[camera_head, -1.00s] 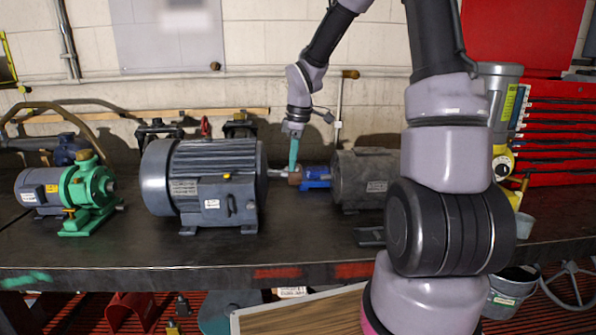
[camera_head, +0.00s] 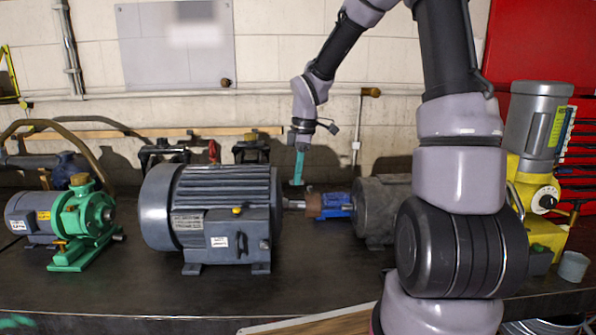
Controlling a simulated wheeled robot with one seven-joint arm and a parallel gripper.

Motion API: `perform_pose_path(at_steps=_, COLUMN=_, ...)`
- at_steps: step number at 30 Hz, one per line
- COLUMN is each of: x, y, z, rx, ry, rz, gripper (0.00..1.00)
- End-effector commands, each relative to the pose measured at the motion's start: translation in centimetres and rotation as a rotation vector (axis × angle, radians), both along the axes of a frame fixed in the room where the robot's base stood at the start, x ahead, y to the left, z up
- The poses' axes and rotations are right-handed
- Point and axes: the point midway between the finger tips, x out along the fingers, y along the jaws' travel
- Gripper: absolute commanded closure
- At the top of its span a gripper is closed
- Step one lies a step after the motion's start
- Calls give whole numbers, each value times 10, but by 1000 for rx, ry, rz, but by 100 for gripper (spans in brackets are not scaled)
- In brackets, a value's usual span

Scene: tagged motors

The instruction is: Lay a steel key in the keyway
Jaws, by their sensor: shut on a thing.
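My gripper (camera_head: 297,182) points down with narrow teal fingers. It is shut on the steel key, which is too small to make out. Its tip is just above and behind the shaft (camera_head: 293,204) of the large grey motor (camera_head: 225,205), in the picture middle. The keyway in that shaft cannot be made out at this size. To the right of the shaft is a rusty brown coupling piece (camera_head: 314,205) beside a blue part (camera_head: 337,205).
A dark grey motor (camera_head: 375,212) stands right of the blue part, partly hidden by my arm. A green pump (camera_head: 90,215) stands left. A yellow machine (camera_head: 540,200) stands right. The dark bench (camera_head: 140,290) is clear in front.

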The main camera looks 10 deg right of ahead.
Motion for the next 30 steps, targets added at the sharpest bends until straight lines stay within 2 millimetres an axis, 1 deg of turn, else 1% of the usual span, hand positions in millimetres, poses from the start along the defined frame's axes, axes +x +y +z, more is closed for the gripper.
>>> perform_pose_path(at_steps=3, x=0, y=0, z=-8, rx=1, ry=3, rz=1, gripper=100)
perform_pose_path(at_steps=19, x=0, y=0, z=-39, rx=0, ry=2, rz=0, gripper=100)
perform_pose_path(at_steps=24, x=1, y=0, z=-45, rx=0, ry=2, rz=0, gripper=100)
perform_pose_path(at_steps=30, x=1, y=0, z=-48, rx=0, ry=1, rz=-1, gripper=100)
